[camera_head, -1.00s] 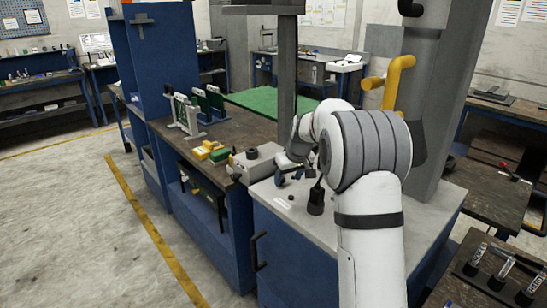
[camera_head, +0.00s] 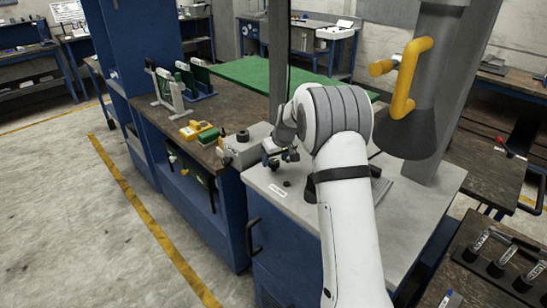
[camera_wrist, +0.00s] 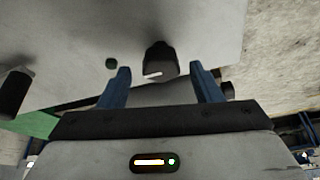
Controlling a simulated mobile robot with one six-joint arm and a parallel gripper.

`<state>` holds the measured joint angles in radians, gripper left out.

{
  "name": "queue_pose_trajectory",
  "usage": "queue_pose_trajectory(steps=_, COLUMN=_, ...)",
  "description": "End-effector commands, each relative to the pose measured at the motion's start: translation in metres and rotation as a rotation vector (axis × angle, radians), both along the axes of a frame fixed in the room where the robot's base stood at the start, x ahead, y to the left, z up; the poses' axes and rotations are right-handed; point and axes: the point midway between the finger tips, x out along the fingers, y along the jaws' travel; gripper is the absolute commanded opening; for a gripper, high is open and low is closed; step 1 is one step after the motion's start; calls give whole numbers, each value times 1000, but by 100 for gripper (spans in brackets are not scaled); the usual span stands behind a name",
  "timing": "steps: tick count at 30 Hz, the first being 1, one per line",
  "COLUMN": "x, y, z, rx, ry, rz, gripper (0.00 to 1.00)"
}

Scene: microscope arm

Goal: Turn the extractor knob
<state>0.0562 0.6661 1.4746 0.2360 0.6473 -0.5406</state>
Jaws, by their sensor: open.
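A dark knob with a white mark (camera_wrist: 160,58) stands out from a pale grey surface in the wrist view. It lies just beyond and between my fingertips, apart from both fingers as far as I can see. My gripper (camera_wrist: 160,72) is open, with one blue finger to each side of the knob. In the head view my gripper (camera_head: 281,158) is small, low over the grey-topped cabinet and right of a grey box (camera_head: 248,147). My wrist hides part of that area, so I cannot match the knob there.
The grey-topped cabinet (camera_head: 267,207) carries a small black piece (camera_head: 287,184). A grey column with yellow handles (camera_head: 405,80) rises on the right.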

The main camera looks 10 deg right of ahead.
Motion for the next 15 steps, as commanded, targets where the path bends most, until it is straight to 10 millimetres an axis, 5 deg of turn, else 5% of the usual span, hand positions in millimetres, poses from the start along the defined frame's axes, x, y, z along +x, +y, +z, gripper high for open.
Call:
queue_pose_trajectory(steps=10, x=2, y=3, z=-6, rx=0, ry=0, rz=3, gripper=59)
queue_pose_trajectory(steps=15, x=2, y=3, z=-6, rx=0, ry=0, rz=3, gripper=45)
